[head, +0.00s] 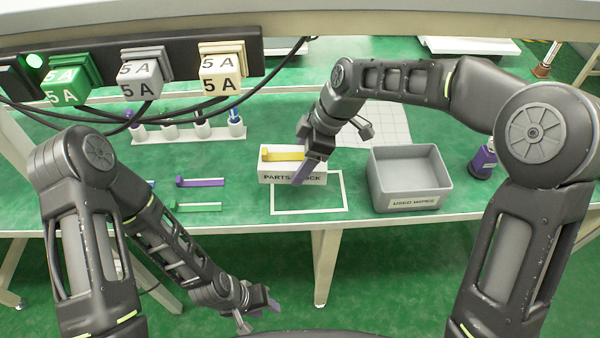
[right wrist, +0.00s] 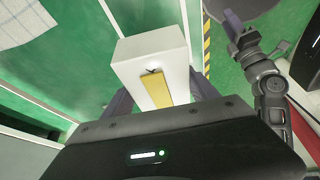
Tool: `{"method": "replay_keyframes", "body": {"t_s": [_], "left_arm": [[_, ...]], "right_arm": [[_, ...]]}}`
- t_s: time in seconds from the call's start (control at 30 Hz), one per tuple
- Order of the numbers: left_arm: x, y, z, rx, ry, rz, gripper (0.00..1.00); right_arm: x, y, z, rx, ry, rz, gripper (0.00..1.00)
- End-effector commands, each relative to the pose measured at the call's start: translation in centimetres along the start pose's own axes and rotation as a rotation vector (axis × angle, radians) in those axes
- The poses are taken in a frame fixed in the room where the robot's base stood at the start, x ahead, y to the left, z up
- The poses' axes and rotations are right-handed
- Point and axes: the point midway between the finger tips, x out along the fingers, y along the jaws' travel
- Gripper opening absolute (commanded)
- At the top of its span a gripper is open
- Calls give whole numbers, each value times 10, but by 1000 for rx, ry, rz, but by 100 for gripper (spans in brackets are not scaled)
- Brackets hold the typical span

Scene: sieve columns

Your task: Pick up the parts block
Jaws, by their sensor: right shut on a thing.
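The parts block (head: 280,173) is a white block with a black label on its front and a yellow piece (head: 282,154) on top. My right gripper (head: 305,172) is shut on it, with one finger in front of the label's middle. In the right wrist view the block (right wrist: 150,47) and its yellow strip (right wrist: 155,88) show between the two dark fingers. The block overlaps the back left of a white outline (head: 309,212) on the green table. I cannot tell whether it touches the table. My left gripper (head: 265,302) hangs low in front of the table; its jaw opening is unclear.
A grey bin (head: 405,190) labelled for used wipes stands right of the outline. A purple bottle (head: 484,160) is beyond it. A purple piece (head: 200,182) and a green piece (head: 197,207) lie left. A white rack (head: 185,133) with several holders stands behind them, below hanging cables.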

Motion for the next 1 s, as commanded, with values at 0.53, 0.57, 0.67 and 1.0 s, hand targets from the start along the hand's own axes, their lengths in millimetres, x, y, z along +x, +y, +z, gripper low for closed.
{"method": "replay_keyframes", "body": {"t_s": [0.53, 0.57, 0.67, 1.0], "left_arm": [[0, 0, 0, 0, 0, 0, 36], [0, 0, 0, 0, 0, 0, 36], [0, 0, 0, 0, 0, 0, 36], [2, -1, 0, 0, 0, 0, 36]], "right_arm": [[-24, 0, -10, 0, 1, 1, 22], [-24, 0, -10, 0, 1, 1, 22], [-24, 0, -10, 0, 1, 1, 22], [-24, 0, -10, 0, 1, 1, 22]]}}
